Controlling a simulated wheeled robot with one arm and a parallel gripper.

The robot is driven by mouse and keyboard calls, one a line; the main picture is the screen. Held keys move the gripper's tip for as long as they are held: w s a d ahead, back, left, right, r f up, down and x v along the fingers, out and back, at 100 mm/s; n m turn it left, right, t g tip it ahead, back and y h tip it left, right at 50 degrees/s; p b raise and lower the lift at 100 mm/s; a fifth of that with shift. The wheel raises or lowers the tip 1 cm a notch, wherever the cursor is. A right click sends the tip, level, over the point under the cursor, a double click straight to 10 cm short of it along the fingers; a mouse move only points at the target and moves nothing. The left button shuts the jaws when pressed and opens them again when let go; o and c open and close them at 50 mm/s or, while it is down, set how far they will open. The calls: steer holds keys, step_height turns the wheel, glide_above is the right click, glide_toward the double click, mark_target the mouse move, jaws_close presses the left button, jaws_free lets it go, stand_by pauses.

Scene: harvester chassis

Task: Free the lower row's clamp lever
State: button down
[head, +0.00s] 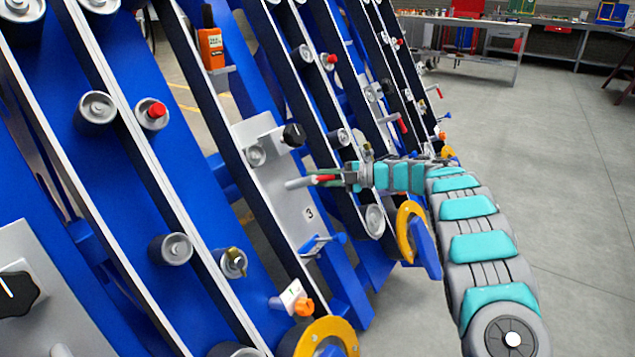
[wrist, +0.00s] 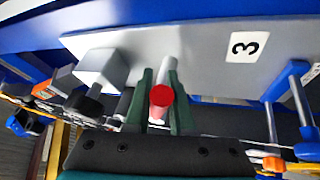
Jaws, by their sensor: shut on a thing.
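A grey clamp lever with a red tip (head: 322,178) sticks out from a pale metal plate marked 3 (head: 283,190). My gripper (head: 340,178) has come to it from the right and is shut on it. In the wrist view the lever's red end (wrist: 161,97) sits between the two green fingers of my gripper (wrist: 160,108), and its grey rod runs back towards the plate (wrist: 205,60). In the head view the fingers partly hide the lever's end.
A black knob on a grey block (head: 292,135) sits above the lever on the same plate. A blue T-shaped handle (head: 322,243) is below it. A yellow ring (head: 405,230) is close under my arm. Open floor (head: 560,200) lies to the right.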

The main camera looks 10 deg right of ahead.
mark_target(332, 177)
steer(key=shift+r+n, duration=0.1)
steer(key=shift+n, duration=0.2)
steer(key=c, duration=0.8)
jaws_free()
steer(key=shift+o, duration=0.2)
steer(key=v, duration=0.7)
steer(key=shift+d+r, duration=0.1)
steer(key=shift+d, duration=0.2)
steer(key=shift+d, duration=0.1)
